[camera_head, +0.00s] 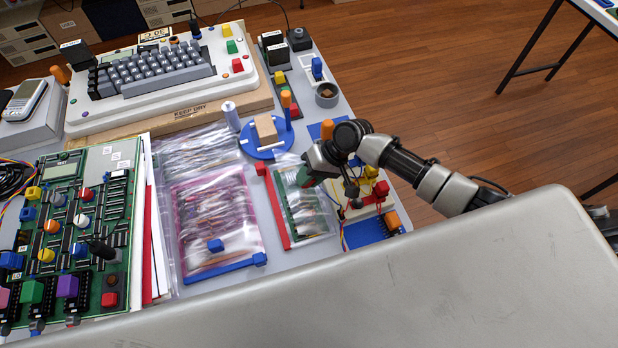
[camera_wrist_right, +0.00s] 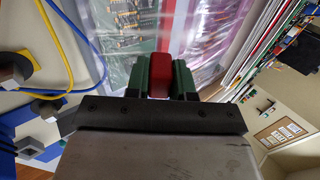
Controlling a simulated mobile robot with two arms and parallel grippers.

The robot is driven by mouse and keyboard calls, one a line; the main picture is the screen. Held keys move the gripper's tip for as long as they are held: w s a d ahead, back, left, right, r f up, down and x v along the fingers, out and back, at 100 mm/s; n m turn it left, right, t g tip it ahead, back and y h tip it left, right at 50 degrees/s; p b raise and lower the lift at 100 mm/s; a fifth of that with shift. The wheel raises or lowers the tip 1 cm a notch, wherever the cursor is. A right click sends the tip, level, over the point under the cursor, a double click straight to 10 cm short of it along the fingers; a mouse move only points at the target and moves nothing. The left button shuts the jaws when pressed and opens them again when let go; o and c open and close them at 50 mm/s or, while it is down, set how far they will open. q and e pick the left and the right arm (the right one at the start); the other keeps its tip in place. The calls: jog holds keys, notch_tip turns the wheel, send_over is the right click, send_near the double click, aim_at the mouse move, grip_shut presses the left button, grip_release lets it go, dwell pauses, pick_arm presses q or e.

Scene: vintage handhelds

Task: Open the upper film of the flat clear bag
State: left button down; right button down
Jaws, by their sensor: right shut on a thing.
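A flat clear bag (camera_head: 312,222) with a green circuit board inside lies on the grey table, left of my right forearm. A red bar (camera_head: 272,212) runs along its left side. My right gripper (camera_head: 307,178) is at the bag's far end, shut on a small red tab. In the right wrist view the red tab (camera_wrist_right: 159,72) sits between the green fingers, with the clear film and board (camera_wrist_right: 125,35) beyond it. I cannot tell how far the upper film is lifted. My left gripper is not in view.
A pinkish bag (camera_head: 215,205) with a blue bar (camera_head: 225,268) lies to the left. A blue round stand (camera_head: 266,140) and a grey cup (camera_head: 327,95) stand beyond. A breadboard (camera_head: 362,203) with wires is close on the right. A large green board (camera_head: 75,225) fills the left.

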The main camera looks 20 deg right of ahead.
aim_at(321, 185)
jog(key=shift+d+y, duration=0.75)
jog(key=shift+y, duration=0.15)
jog(key=shift+w+d+r+b, duration=0.15)
jog(key=shift+d+b, duration=0.1)
jog(key=shift+d, duration=0.2)
jog(key=shift+s+d+r+b, duration=0.1)
jog(key=shift+d+r+b, duration=0.1)
jog(key=shift+d, duration=0.25)
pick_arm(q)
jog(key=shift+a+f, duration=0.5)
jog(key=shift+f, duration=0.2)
pick_arm(e)
jog(key=shift+d, duration=0.15)
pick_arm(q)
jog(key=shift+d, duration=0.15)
pick_arm(e)
jog(key=shift+f, duration=0.15)
jog(key=c, duration=1.2)
grip_release()
jog(key=shift+d, duration=0.1)
jog(key=shift+o, duration=1.2)
jog(key=shift+d, duration=0.1)
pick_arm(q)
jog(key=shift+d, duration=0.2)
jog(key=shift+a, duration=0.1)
